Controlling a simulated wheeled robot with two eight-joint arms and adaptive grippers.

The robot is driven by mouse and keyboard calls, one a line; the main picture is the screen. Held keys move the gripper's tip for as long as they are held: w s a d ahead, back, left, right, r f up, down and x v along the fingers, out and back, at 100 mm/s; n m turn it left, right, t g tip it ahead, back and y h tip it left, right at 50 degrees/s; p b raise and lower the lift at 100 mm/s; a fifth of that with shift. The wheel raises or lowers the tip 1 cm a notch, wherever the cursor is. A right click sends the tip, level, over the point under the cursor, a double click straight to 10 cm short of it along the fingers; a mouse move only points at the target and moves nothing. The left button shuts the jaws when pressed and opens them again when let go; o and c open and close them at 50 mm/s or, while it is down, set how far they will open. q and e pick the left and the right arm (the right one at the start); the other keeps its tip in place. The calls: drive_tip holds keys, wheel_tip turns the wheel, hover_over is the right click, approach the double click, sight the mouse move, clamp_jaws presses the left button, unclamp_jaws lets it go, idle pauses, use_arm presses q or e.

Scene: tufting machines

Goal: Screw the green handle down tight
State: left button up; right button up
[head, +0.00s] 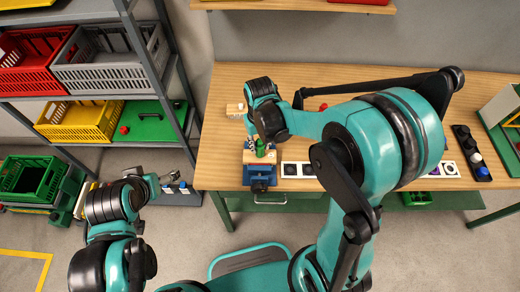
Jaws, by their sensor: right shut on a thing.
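The green handle (260,148) stands on a blue vise-like fixture (262,174) at the front left edge of the wooden table. My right gripper (257,139) reaches down over the fixture from above and is shut on the green handle. The gripper's wrist hides part of the handle and its upper end. The thread under the handle is too small to make out. My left gripper (165,181) is low on the left, away from the table and the handle. Its fingers are too small to tell whether they are open.
The wooden table (230,95) holds white tiles with round parts (298,170) right of the fixture and a black strip with knobs (471,153) further right. A shelf rack (110,85) with red, grey and yellow crates stands on the left. A green crate (30,178) stands below it.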

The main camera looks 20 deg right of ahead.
drive_tip(key=m, duration=0.4)
drive_tip(key=shift+f, duration=0.1)
drive_tip(key=o, duration=0.9)
drive_tip(key=shift+o, duration=0.2)
drive_tip(key=n, duration=0.4)
drive_tip(key=shift+b, duration=0.35)
drive_tip(key=n, duration=0.4)
drive_tip(key=shift+n, duration=0.4)
drive_tip(key=n, duration=0.4)
drive_tip(key=shift+n+b, duration=0.35)
drive_tip(key=shift+n, duration=0.05)
drive_tip(key=n, duration=0.3)
